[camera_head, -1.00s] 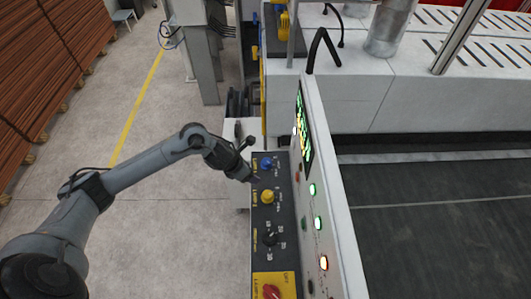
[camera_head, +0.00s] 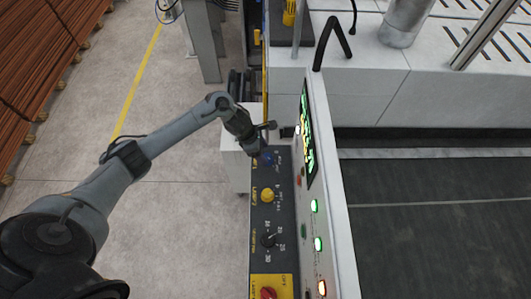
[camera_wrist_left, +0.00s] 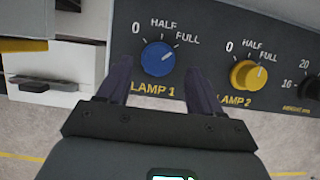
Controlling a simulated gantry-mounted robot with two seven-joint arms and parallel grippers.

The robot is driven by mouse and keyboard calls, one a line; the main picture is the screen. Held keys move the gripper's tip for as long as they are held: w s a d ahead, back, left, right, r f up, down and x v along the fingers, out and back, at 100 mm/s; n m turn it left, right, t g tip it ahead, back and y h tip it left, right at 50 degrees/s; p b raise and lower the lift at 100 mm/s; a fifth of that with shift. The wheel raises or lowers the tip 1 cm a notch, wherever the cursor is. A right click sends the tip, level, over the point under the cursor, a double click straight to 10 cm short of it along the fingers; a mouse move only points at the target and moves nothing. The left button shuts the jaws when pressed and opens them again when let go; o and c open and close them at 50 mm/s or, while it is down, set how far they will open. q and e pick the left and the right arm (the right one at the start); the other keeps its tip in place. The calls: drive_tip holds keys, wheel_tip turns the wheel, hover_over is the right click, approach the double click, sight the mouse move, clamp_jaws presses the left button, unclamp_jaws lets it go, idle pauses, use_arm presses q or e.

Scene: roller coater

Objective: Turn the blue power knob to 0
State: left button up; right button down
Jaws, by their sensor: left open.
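The blue power knob (camera_wrist_left: 157,59) sits on the dark panel above the label LAMP 1, with 0, HALF and FULL printed around it. Its white mark points up and right, toward FULL. My left gripper (camera_wrist_left: 156,68) is open, with one finger on each side of the knob in the wrist view; I cannot tell whether they touch it. In the head view the knob (camera_head: 266,158) is partly hidden by my left gripper (camera_head: 260,150) at the panel's far end. My right gripper is not in view.
A yellow LAMP 2 knob (camera_wrist_left: 248,74) is close to the right finger. A black knob (camera_head: 268,239) and a red switch (camera_head: 268,293) on yellow follow toward the near end. A raised wall with lit buttons (camera_head: 317,243) borders the panel's right. Open floor lies left.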

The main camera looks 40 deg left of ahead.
sight(267, 156)
use_arm(q)
drive_tip(key=shift+x, duration=1.55)
drive_tip(key=shift+c, duration=0.3)
drive_tip(key=c, duration=1)
